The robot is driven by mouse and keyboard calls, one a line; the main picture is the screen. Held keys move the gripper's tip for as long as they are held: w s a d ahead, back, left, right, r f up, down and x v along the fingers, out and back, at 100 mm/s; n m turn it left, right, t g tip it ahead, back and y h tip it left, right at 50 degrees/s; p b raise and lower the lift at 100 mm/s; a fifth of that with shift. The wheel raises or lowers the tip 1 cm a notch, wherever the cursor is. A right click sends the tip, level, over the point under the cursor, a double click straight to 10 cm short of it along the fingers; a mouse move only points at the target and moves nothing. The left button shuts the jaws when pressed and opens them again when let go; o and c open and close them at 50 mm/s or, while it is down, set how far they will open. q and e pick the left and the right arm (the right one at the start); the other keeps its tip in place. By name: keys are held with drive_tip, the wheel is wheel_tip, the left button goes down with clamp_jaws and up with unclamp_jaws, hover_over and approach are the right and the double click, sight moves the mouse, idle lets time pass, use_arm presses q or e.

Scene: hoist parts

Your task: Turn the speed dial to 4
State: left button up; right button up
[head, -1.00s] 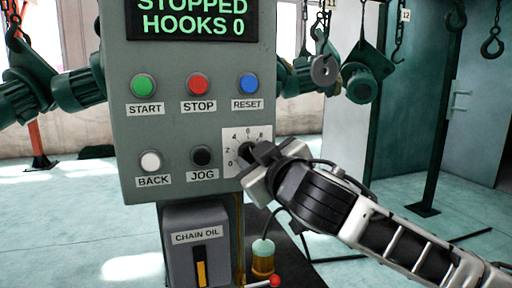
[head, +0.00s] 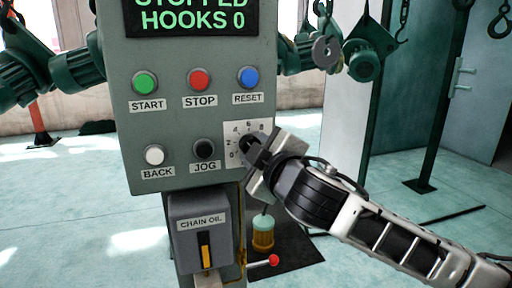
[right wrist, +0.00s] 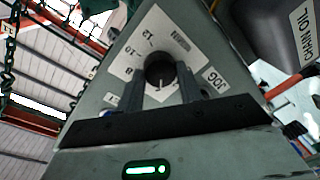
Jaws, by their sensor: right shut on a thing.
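The speed dial is a round black knob (right wrist: 160,72) on a white scale plate (head: 236,129), at the lower right of the grey control panel (head: 185,115). In the head view the plate shows 0, 2, 4, 6 and 8, and my gripper hides most of the knob. My right gripper (head: 257,148) reaches in from the right. In the right wrist view its two dark fingers (right wrist: 160,92) stand on either side of the knob, shut on it. A light mark shows on the knob's face, but I cannot tell which number it points to. My left gripper is not in view.
Green START (head: 145,83), red STOP (head: 199,79), blue RESET (head: 248,77), white BACK (head: 154,155) and black JOG (head: 204,149) buttons sit close by. The display (head: 190,17) reads STOPPED, HOOKS 0. A chain oil box (head: 188,236) and red-knobbed lever (head: 273,260) are below.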

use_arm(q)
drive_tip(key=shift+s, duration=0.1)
use_arm(e)
drive_tip(key=o, duration=1)
use_arm(q)
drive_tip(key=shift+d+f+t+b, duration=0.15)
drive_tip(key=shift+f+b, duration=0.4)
drive_tip(key=shift+b, duration=0.9)
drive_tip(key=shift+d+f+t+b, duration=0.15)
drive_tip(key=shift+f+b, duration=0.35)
drive_tip(key=shift+b, duration=0.95)
use_arm(e)
drive_tip(key=shift+v, duration=8)
drive_tip(key=shift+r, duration=0.15)
